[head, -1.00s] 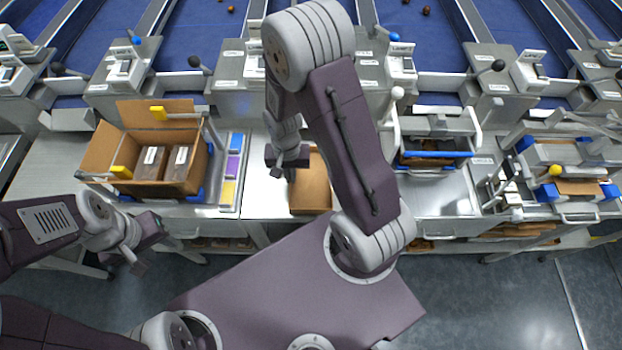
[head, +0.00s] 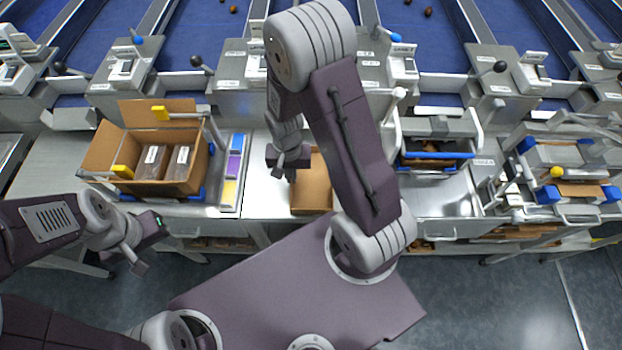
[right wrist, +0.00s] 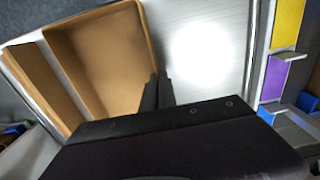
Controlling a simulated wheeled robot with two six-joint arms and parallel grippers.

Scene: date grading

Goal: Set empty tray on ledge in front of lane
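The empty tray (head: 312,188) is a shallow brown box at the front of the pale bench, partly hidden by my right arm in the head view. In the right wrist view the tray (right wrist: 100,55) shows a bare inside. My right gripper (head: 288,168) is at the tray's left side in the head view. In the right wrist view its fingers (right wrist: 158,92) are close together, with the tray's side wall running in between them. My left gripper (head: 138,258) is low at the left, in front of the bench and away from the tray; its finger gap is unclear.
An open cardboard carton (head: 128,146) with dark packs stands left on the bench. A strip of blue, purple and yellow labels (head: 232,170) lies between carton and tray. A metal station with a blue bar (head: 436,155) stands right. Blue lanes (head: 200,30) run behind.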

